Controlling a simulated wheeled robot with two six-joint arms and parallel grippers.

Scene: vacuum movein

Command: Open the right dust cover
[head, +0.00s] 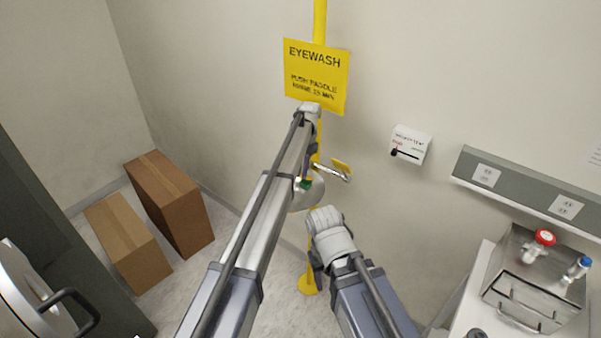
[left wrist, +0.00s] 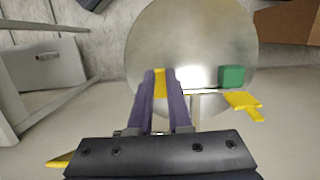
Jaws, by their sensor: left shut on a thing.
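A round steel eyewash bowl (head: 306,191) stands on a yellow pole. It also shows in the left wrist view (left wrist: 205,35). A green dust cover (left wrist: 231,76) sits over the bowl at its right in the left wrist view, and on the bowl's left in the head view (head: 303,184). My left gripper (left wrist: 167,75) is over the bowl, apart from the green cover, with its fingers around a yellow part (left wrist: 160,84). I cannot make out a second dust cover; the fingers may hide it. My right gripper (head: 316,264) hangs below the bowl, its jaws unclear.
A yellow eyewash sign (head: 318,75) hangs above the bowl. A yellow paddle (head: 342,166) is beside it. Brown boxes (head: 168,203) stand on the floor at left. A small dispenser (head: 411,145) is on the wall.

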